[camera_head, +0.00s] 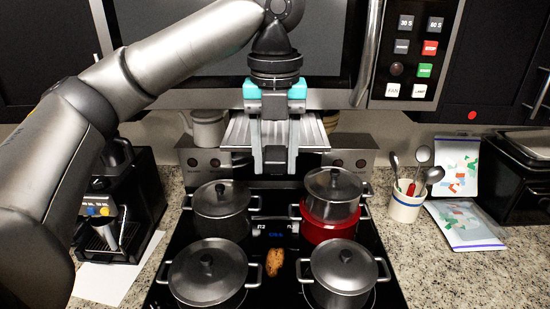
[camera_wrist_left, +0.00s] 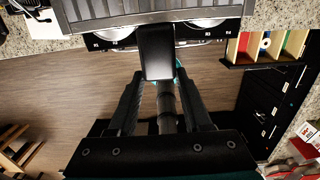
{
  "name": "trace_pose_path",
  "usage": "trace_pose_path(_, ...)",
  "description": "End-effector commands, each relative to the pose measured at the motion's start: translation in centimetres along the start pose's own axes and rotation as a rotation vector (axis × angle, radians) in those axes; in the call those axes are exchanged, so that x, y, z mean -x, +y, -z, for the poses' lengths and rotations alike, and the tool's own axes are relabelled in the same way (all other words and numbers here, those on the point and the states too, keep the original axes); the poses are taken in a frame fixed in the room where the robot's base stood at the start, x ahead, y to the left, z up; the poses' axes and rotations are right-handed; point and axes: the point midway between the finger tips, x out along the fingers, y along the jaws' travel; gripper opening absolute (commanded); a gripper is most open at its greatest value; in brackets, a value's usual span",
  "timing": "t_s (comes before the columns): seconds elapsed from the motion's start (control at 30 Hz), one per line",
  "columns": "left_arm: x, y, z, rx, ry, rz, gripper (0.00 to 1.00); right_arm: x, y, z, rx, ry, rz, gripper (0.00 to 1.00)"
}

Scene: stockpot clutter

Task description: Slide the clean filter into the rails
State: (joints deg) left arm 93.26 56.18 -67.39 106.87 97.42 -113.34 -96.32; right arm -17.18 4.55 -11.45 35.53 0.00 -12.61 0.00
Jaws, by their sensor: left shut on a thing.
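The filter (camera_head: 236,133) is a silver ribbed panel below the microwave, behind my left gripper (camera_head: 275,163). My left gripper's fingers reach down in front of it and are shut on a part of it. In the left wrist view a dark rounded tab (camera_wrist_left: 157,52) sits between the fingertips, and the grey ribbed panel (camera_wrist_left: 110,14) spans the top. I cannot make out the rails, or whether the panel's edges touch them. My right gripper is not in view.
The microwave (camera_head: 410,48) hangs close above. Below are a lidded grey pot (camera_head: 220,215), a pot (camera_head: 333,185) on a red one (camera_head: 328,228), and two front pots (camera_head: 207,272) (camera_head: 343,268). A coffee machine (camera_head: 130,195) stands left; a utensil crock (camera_head: 405,205) stands right.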

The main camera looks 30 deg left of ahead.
Motion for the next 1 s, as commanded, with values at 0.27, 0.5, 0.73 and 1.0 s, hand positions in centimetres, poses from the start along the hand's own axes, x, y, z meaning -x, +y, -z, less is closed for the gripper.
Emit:
trace_pose_path(0.27, 0.0, -0.1, -0.7, -0.001, 0.000, 0.002, 0.00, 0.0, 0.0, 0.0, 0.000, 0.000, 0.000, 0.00)
trace_pose_path(0.5, 0.0, -0.1, -1.3, -0.001, -0.001, 0.002, 0.00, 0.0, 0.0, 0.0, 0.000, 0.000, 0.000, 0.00)
trace_pose_path(0.73, 0.0, -0.1, -1.9, 0.000, -0.001, 0.002, 0.00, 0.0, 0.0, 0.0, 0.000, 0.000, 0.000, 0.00)
trace_pose_path(1.0, -0.1, 0.0, -2.6, 0.000, -0.001, 0.001, 0.00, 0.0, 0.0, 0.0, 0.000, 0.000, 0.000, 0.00)
